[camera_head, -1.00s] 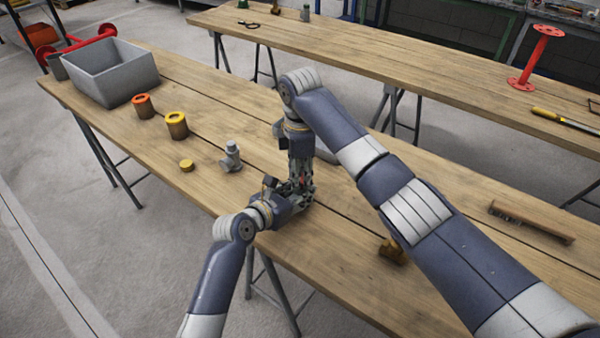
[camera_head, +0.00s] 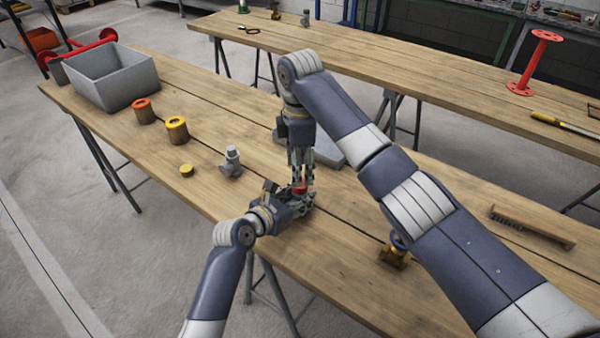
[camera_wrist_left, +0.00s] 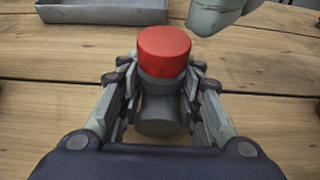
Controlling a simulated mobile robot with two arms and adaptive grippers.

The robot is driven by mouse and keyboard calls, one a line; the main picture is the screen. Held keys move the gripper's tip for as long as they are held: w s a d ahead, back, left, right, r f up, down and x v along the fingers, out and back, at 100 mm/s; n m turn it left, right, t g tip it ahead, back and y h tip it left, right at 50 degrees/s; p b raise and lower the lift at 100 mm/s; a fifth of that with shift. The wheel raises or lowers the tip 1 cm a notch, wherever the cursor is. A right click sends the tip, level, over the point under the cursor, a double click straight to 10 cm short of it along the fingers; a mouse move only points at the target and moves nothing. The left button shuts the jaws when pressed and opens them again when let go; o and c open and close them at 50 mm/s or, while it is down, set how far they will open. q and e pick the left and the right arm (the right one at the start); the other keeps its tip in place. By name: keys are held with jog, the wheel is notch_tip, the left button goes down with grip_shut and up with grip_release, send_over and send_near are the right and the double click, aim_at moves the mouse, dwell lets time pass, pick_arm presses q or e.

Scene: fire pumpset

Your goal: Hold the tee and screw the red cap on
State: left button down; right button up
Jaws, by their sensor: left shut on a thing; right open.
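My left gripper (camera_head: 302,200) is shut on the dark grey tee (camera_wrist_left: 160,113), low over the front part of the bench. The red cap (camera_wrist_left: 164,50) sits upright on the tee's top end in the left wrist view. It also shows as a small red patch in the head view (camera_head: 300,188). I cannot tell how far it is screwed on. My right gripper (camera_head: 300,170) points down just above the cap and is open. Part of it shows at the upper right in the left wrist view, apart from the cap.
A grey tray (camera_head: 328,152) lies behind the right gripper. Another grey fitting (camera_head: 231,163), a yellow cap (camera_head: 186,170) and two ringed cylinders stand to the left. A grey bin (camera_head: 112,78) is at the far left. A brass part (camera_head: 393,254) and a brush (camera_head: 530,226) lie to the right.

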jog(key=o, duration=0.6)
jog(key=shift+c, duration=0.2)
jog(key=shift+r, duration=0.1)
notch_tip(320, 180, up, 12)
dwell(0.3)
pick_arm(q)
jog(key=c, duration=1.1)
grip_release()
jog(key=shift+o, duration=0.2)
jog(key=v, duration=1.2)
jog(key=shift+f, duration=0.1)
